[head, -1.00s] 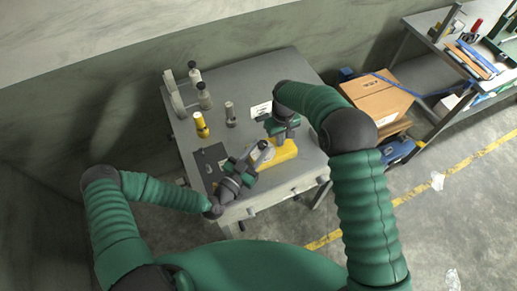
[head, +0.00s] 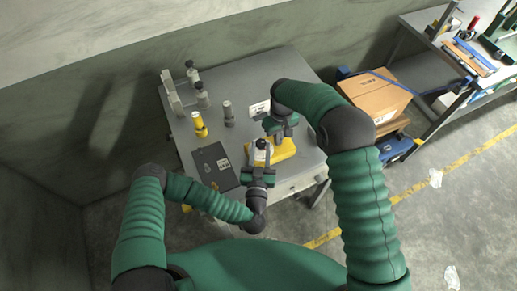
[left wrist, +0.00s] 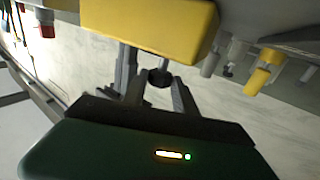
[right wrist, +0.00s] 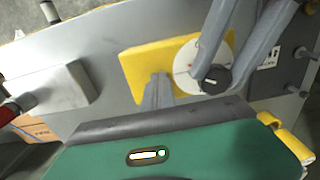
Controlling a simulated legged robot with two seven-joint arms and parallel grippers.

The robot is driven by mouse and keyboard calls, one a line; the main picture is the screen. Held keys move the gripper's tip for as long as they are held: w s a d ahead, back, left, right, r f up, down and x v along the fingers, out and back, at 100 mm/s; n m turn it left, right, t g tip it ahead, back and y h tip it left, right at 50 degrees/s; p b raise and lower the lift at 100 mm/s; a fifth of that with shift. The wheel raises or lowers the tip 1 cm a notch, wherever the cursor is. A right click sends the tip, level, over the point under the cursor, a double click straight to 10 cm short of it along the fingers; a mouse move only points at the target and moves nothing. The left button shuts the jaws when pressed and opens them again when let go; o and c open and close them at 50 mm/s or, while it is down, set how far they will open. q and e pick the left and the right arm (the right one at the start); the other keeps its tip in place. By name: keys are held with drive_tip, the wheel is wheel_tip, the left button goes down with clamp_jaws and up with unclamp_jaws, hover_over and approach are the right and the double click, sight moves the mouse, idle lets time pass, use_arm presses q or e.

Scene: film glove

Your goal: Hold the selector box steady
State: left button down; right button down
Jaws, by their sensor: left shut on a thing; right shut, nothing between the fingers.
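The selector box is a yellow block (head: 286,148) on the grey bench (head: 262,73), partly hidden by my grippers. In the right wrist view the yellow box (right wrist: 140,70) carries a white dial disc (right wrist: 183,68) with a black knob (right wrist: 214,80). My left gripper (head: 261,146) is shut on that knob; the left wrist view shows the knob (left wrist: 160,77) between its fingers, beside the yellow box (left wrist: 150,22). My right gripper (head: 280,136) is shut and empty, its fingertips (right wrist: 158,80) over the yellow face. I cannot tell whether they touch it.
A dark panel (head: 211,160) lies left of the box. A yellow cylinder (head: 200,125) and a grey cylinder (head: 228,115) stand behind it, with grey posts at the back left. A cardboard box (head: 376,98) stands right of the bench.

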use_arm(q)
drive_tip(key=shift+w+d+n+y, duration=0.1)
drive_tip(key=shift+d+n+y, duration=0.05)
drive_tip(key=shift+n+y, duration=0.9)
drive_tip(key=shift+y, duration=0.45)
drive_tip(key=c, duration=1)
unclamp_jaws()
